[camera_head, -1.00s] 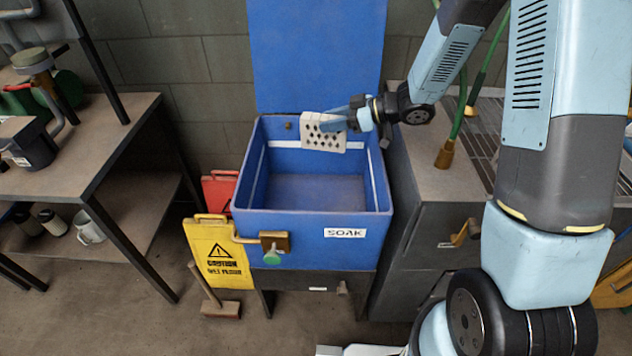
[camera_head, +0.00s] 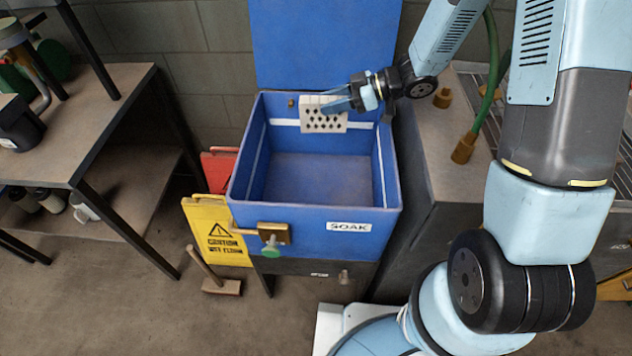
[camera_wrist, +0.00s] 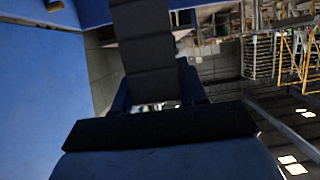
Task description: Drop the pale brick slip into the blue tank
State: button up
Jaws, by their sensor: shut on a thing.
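The pale brick slip (camera_head: 322,115) is a whitish block with several dark holes in its face. My gripper (camera_head: 345,101) is shut on it and holds it upright over the back part of the blue tank (camera_head: 318,222), in the head view. The tank is open at the top, has its blue lid raised behind it and bears a "SOAK" label. The tank's bottom looks bare. In the wrist view my gripper (camera_wrist: 155,95) shows with a dark slab between its fingers, and a blue surface fills the left side.
A yellow caution sign (camera_head: 215,232) and a red sign (camera_head: 217,168) stand left of the tank. A workbench (camera_head: 95,125) is at left. A counter (camera_head: 450,165) with a green hose stands close at right.

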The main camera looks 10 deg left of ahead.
jog(key=shift+f, duration=1.1)
jog(key=o, duration=1.3)
jog(key=v, duration=1.2)
